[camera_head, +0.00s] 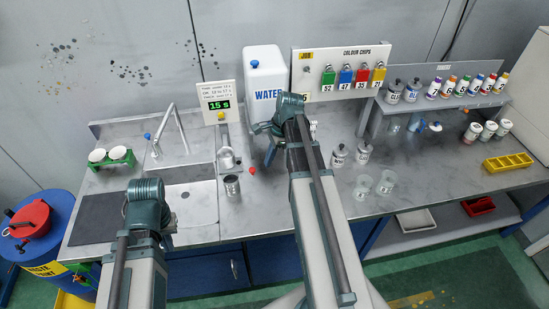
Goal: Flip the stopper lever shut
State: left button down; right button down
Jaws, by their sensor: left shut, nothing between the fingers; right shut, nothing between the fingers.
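The timer stand (217,118) reads 15 s, with a small metal cup (228,158) mounted low on it. A red knob (252,171) shows just right of this cup; it looks like the end of the stopper lever, but the lever itself is too small to make out. A dark metal can (232,186) stands below the cup. My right gripper (258,128) is shut and empty, above and right of the cup, in front of the water container, apart from the knob. My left gripper (168,238) is shut and empty near the counter's front edge, mostly hidden by its wrist.
A white water container (265,78) stands behind my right gripper. The sink (190,205) and tap (170,130) are left of the stand.

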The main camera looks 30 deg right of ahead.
jog(key=shift+w+a+f, duration=0.1)
jog(key=shift+a, duration=0.6)
jog(key=shift+w+a+f, duration=0.1)
jog(key=shift+a, duration=0.6)
jog(key=s+a+m+t, duration=0.1)
jog(key=a+m, duration=0.3)
jog(key=a, duration=0.4)
jog(key=shift+s+m+h, duration=0.25)
jog(key=shift+m+h, duration=0.05)
jog(key=shift+w+d, duration=0.1)
jog(key=shift+w+d, duration=0.25)
jog(key=shift+d, duration=0.3)
